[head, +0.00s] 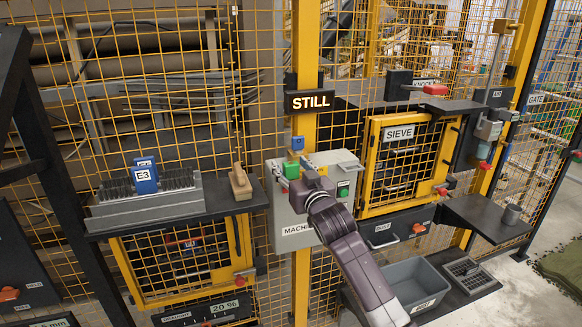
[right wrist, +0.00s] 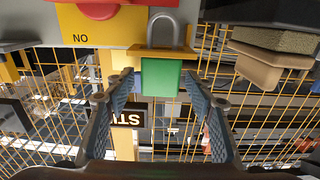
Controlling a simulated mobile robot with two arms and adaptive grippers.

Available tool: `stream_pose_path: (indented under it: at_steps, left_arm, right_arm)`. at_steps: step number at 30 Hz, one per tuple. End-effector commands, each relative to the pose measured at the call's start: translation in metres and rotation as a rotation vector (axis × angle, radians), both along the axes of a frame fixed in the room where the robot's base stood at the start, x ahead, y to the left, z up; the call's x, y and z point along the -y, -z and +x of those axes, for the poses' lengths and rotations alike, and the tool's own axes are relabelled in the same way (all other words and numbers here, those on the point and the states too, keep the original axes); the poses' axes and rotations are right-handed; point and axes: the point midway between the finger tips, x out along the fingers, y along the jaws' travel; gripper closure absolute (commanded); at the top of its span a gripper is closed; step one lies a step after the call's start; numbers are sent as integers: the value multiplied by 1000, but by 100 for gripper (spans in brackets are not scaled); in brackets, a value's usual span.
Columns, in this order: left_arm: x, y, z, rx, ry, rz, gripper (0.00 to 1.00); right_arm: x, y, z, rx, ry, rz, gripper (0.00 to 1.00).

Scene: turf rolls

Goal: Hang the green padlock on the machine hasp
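The green padlock (right wrist: 160,78) is in the right wrist view, with its grey shackle rising past a yellow hasp plate (right wrist: 140,52). Whether the shackle passes through the hasp I cannot tell. In the head view the green padlock (head: 291,170) is at the front of the grey machine box (head: 292,238). My right gripper (right wrist: 160,82) is open, its fingertips on both sides of the padlock body with a narrow gap at each side. In the head view my right gripper (head: 303,182) partly covers the box front. My left gripper is not in view.
A blue block (head: 297,143) is just above the padlock. The STILL sign (head: 310,102) hangs above on the yellow post. A grey bin (head: 412,282) is below right.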

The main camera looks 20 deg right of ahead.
Motion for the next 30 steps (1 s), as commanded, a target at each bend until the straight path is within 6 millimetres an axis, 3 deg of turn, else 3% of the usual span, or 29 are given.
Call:
stream_pose_path:
  at_steps: [7,11,24,30]
  left_arm:
    - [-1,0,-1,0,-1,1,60]
    - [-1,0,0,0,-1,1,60]
    - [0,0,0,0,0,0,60]
    - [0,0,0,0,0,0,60]
  right_arm:
    - [0,2,-3,-3,0,0,51]
    - [1,1,-15,-1,0,0,51]
    - [3,1,-95,-1,-1,-1,51]
    - [4,1,-116,-2,0,0,51]
